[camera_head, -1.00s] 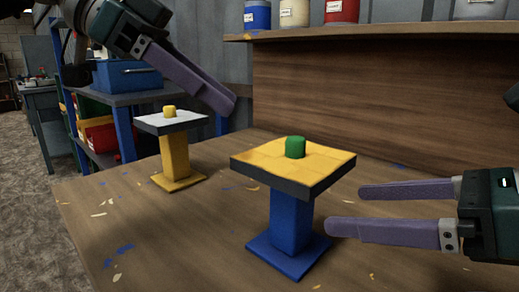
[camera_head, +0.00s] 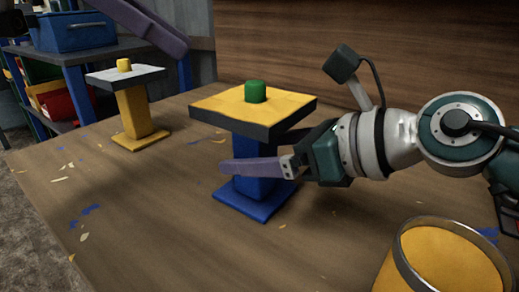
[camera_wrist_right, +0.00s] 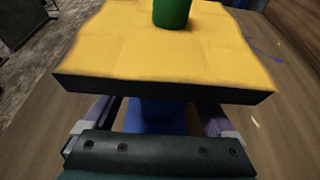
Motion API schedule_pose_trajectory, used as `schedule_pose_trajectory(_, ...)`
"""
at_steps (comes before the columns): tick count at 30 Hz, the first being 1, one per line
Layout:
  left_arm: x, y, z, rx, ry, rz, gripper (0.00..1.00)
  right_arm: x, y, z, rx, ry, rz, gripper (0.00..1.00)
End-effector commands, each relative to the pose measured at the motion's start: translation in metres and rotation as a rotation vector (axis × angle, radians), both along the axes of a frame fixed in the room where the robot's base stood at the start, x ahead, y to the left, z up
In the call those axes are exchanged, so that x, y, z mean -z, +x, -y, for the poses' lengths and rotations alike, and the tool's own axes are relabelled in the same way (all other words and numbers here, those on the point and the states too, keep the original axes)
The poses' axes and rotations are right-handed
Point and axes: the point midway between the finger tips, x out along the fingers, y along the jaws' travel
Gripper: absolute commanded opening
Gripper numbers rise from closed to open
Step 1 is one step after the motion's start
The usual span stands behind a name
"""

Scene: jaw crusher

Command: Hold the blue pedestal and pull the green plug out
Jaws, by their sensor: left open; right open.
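The blue pedestal (camera_head: 252,185) stands upright on the table, with a dark-edged yellow top (camera_head: 240,107). The green plug (camera_head: 255,91) sits upright in the middle of that top, and its lower part shows in the right wrist view (camera_wrist_right: 172,12). My right gripper (camera_head: 250,168) is open at the blue column, below the top, with its near finger in front of the column. In the right wrist view the fingers pass either side of the blue column (camera_wrist_right: 157,116); the top hides their tips.
A yellow pedestal (camera_head: 136,112) with a white top and yellow plug (camera_head: 124,65) stands to the left. A round container with yellow contents (camera_head: 440,262) is at the near right. A shelf with a blue bin (camera_head: 75,32) is behind left.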

Motion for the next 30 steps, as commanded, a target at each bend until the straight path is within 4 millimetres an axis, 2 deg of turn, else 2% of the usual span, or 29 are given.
schedule_pose_trajectory(2,0.0001,0.0000,0.0001,0.000,0.000,0.000,0.50,0.0000,0.0000,0.0002,0.000,0.000,0.000,0.87)
schedule_pose_trajectory(25,0.0000,0.0000,0.0000,0.000,0.000,0.000,0.50,0.0001,-0.0002,0.0006,0.000,-0.001,-0.001,0.00)
schedule_pose_trajectory(30,0.0000,0.0000,0.0000,0.000,0.000,0.000,0.50,0.0001,-0.0002,0.0006,0.000,-0.001,-0.001,0.00)
